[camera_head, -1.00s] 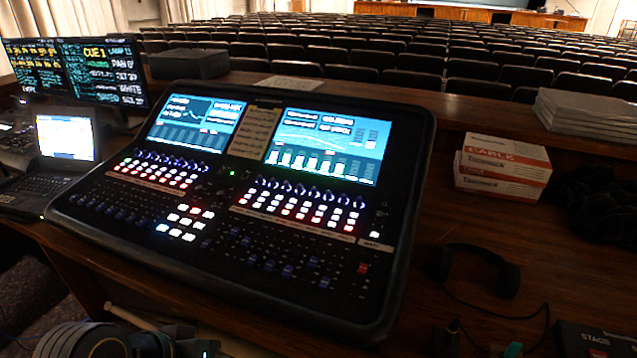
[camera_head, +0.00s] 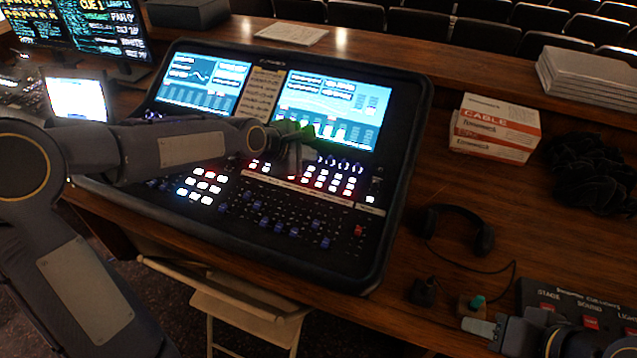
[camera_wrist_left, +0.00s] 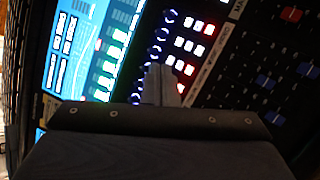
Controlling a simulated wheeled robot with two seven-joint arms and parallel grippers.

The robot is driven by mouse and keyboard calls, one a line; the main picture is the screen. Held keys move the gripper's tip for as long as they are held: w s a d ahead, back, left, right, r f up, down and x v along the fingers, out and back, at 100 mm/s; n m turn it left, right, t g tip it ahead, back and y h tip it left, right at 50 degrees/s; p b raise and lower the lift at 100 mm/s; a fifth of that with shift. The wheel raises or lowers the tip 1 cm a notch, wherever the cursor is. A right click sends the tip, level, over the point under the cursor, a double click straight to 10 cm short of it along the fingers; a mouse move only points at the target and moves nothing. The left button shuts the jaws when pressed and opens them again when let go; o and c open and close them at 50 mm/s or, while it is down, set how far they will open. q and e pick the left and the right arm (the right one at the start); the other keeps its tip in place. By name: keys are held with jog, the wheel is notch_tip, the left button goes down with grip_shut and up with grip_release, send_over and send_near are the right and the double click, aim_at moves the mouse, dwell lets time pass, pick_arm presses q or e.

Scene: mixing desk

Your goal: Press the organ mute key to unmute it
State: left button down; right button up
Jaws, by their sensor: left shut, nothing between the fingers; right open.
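The mixing desk (camera_head: 412,170) has two lit screens and rows of small white and red lit keys (camera_head: 322,180). No key label is readable, so I cannot tell which one is the organ mute key. My left gripper (camera_head: 294,168) is shut and empty over the key rows, just below the right screen, and hides some keys. In the left wrist view its fingertips (camera_wrist_left: 161,82) appear beside the lit key columns and the blue-ringed knobs. Contact with a key cannot be told. My right gripper (camera_head: 480,327) is open at the lower right, partly visible.
Headphones (camera_head: 452,228) and a cable lie right of the desk, near a dark switch box (camera_head: 585,310). Cable boxes (camera_head: 495,128) and black cloth (camera_head: 598,175) are at the right. A laptop (camera_head: 78,98) stands at the left, and a folding chair (camera_head: 240,300) below.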

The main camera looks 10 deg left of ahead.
pick_arm(q)
jog(key=shift+w+d+f+n, duration=0.15)
jog(key=shift+w+d+n, duration=0.05)
jog(key=shift+w+n, duration=0.2)
jog(key=shift+w+d+f+n, duration=0.2)
jog(key=shift+w+n, duration=0.1)
jog(key=shift+w, duration=0.2)
jog(key=b, duration=0.6)
send_over(319, 185)
jog(key=s+a, duration=0.1)
jog(key=s, duration=0.1)
jog(key=f, duration=0.7)
jog(key=shift+w+f, duration=0.25)
jog(key=shift+f, duration=0.1)
jog(key=shift+w+f, duration=0.1)
jog(key=shift+f, duration=0.4)
jog(key=shift+f+b, duration=0.1)
jog(key=shift+b, duration=0.25)
jog(key=shift+f+b, duration=0.3)
